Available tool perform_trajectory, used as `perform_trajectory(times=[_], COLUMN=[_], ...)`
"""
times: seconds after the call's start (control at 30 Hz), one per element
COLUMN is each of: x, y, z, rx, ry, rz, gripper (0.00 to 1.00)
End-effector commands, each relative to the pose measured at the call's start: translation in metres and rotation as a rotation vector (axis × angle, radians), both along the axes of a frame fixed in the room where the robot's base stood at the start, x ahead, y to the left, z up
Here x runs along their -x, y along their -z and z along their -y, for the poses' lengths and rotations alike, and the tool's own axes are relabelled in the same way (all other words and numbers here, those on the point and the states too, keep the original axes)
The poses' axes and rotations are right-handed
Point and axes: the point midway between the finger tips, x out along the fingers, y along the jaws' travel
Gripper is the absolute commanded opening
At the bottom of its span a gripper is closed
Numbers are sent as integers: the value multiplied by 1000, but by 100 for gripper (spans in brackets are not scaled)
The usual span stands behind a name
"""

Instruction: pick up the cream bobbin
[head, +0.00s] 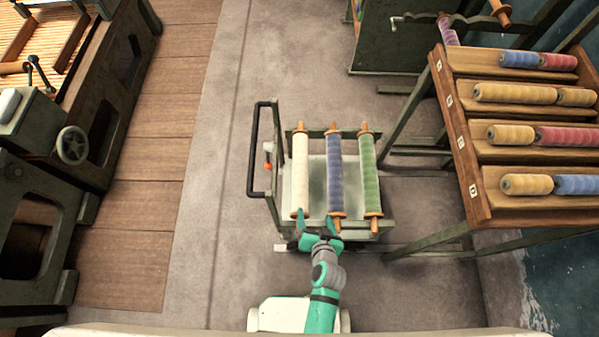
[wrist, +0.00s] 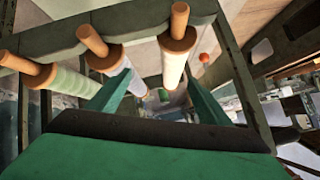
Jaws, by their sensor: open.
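The cream bobbin (head: 301,178) lies lengthwise at the left of a small cart, with orange wooden ends. Beside it lie a blue-violet bobbin (head: 336,178) and a green bobbin (head: 369,175). My gripper (head: 318,218) is open and empty at the bobbins' near ends, its fingers around the cream and blue-violet ends in the picture. In the wrist view the cream bobbin (wrist: 175,60) shows between the spread fingers (wrist: 160,78). The blue-violet bobbin (wrist: 118,68) is close to the left finger, and the green bobbin (wrist: 65,80) is farther left. I cannot tell whether anything touches.
The cart has a dark handle (head: 253,150) on its left and green rails. A wooden rack (head: 470,190) with several coloured bobbins stands at the right. A machine with a handwheel (head: 73,145) stands at the far left. The floor (head: 225,120) left of the cart is clear.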

Motion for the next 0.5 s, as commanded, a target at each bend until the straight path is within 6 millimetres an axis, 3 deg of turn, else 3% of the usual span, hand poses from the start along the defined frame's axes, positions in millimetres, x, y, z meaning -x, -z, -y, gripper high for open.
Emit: perform_trajectory(times=[0.03, 0.13, 0.3, 0.5], x=[-21, -54, -108, -148], y=[5, 13, 8, -10], z=[1, -2, -9, -16], rx=[-37, -123, -263, -372], ry=[-9, -42, -118, -199], rz=[-9, -34, -50, -41], gripper=[72, 72, 72, 72])
